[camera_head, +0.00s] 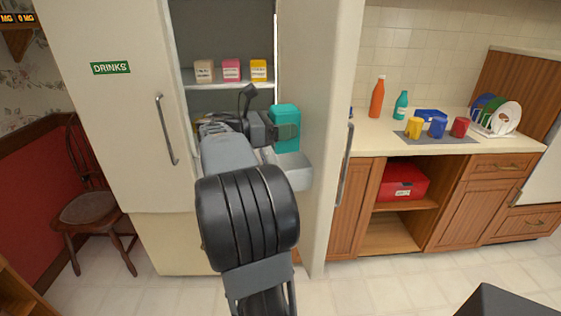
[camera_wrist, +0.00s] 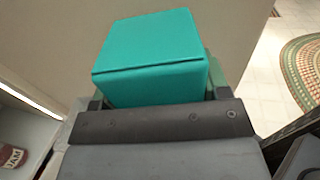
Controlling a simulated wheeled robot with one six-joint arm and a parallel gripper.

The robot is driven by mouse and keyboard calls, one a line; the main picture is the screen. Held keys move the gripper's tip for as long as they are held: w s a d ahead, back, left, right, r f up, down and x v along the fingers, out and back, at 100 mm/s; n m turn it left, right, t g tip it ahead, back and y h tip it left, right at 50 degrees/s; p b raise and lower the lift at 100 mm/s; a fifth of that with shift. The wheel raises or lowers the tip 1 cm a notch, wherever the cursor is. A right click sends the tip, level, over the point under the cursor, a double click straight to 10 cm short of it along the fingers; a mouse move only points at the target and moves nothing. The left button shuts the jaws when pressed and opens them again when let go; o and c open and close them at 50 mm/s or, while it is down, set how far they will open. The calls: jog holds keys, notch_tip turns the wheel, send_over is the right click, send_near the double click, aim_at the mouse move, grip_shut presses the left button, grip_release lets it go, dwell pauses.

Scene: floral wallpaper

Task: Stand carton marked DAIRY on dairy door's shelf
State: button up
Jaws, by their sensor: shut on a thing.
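A teal box-shaped carton (camera_head: 285,115) is held in my gripper (camera_head: 283,132), in front of the open right fridge door (camera_head: 325,120). It also shows in the wrist view (camera_wrist: 150,55), between the fingers (camera_wrist: 155,92). I cannot read any mark on it. A pale grey shelf bin (camera_head: 294,172) on the inner side of that door is below the carton. The carton appears above the bin and apart from it. My arm hides part of the fridge inside and part of the bin.
The left fridge door (camera_head: 110,110) bears a DRINKS sign (camera_head: 110,68). Small brown, pink and yellow cartons (camera_head: 231,70) stand on a fridge shelf (camera_head: 225,86). A labelled jar (camera_wrist: 12,156) shows in the wrist view. A counter (camera_head: 440,140) with bottles and mugs is at right.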

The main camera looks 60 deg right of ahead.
jog(key=shift+s+d, duration=0.1)
jog(key=shift+s, duration=0.35)
jog(key=shift+s+f+b, duration=0.15)
jog(key=shift+f+b, duration=0.8)
jog(key=shift+f, duration=3.55)
jog(key=o, duration=1.1)
jog(key=shift+f, duration=0.15)
